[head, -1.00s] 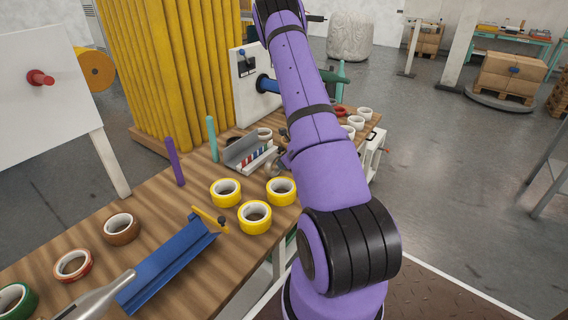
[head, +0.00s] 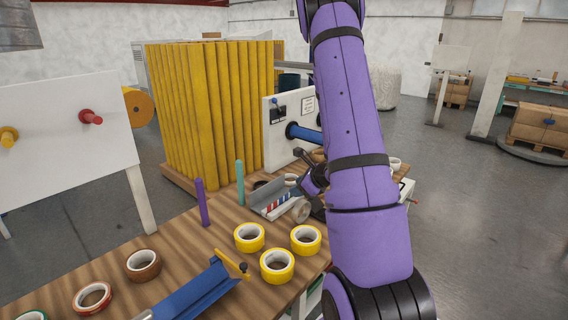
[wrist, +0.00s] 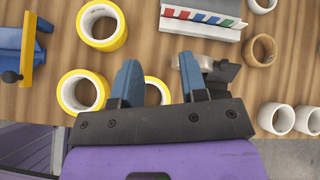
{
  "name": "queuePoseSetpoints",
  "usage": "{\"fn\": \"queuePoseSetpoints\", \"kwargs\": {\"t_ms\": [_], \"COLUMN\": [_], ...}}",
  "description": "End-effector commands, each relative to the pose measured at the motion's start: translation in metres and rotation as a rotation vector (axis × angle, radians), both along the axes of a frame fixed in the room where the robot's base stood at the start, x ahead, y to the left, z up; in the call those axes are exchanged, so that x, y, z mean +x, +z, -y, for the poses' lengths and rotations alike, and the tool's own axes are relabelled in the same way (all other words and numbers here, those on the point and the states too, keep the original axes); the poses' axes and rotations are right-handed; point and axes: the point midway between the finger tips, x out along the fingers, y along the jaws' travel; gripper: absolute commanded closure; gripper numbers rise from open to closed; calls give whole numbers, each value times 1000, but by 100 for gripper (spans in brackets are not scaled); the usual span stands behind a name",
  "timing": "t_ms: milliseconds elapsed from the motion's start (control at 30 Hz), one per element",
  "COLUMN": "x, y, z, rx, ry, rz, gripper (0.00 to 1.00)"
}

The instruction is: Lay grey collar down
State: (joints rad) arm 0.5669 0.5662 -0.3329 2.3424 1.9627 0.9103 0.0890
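My gripper (wrist: 159,76) is open in the wrist view, with two blue-grey fingers spread apart. Bare wood and part of a yellow tape roll (wrist: 156,91) show below and between them, and nothing is held. Behind the right finger is a dark grey plate (wrist: 222,71) with a pale part; I cannot tell whether the finger touches it. In the head view a pale grey disc (head: 300,211) stands beside the grey tray (head: 262,204). I cannot tell for sure which of these is the grey collar. My arm hides part of the table there.
Yellow rolls (head: 249,238) lie in front of the tray, with a blue trough (head: 197,289) to their left. Purple (head: 201,202) and teal (head: 240,183) posts stand at the back. White rolls (wrist: 308,119) and a tan roll (wrist: 262,50) lie to the right.

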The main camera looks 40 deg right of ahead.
Motion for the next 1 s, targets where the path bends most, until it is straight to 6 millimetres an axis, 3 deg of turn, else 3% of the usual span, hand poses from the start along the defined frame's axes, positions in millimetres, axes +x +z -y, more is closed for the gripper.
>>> {"fn": "queuePoseSetpoints", "kwargs": {"t_ms": [33, 167, 367, 500, 700, 1000], "x": [10, 20, 10, -12, -56, -133], "y": [24, 72, 136, 172, 212, 251], "z": [-23, -79, -161, -211, -266, -309], "rx": [-25, -96, -240, -370, -596, -1030], "ry": [97, 351, 734, 994, 1342, 1792], "rz": [25, 69, 124, 152, 176, 162], "gripper": [60, 60, 60, 60, 60, 60]}}
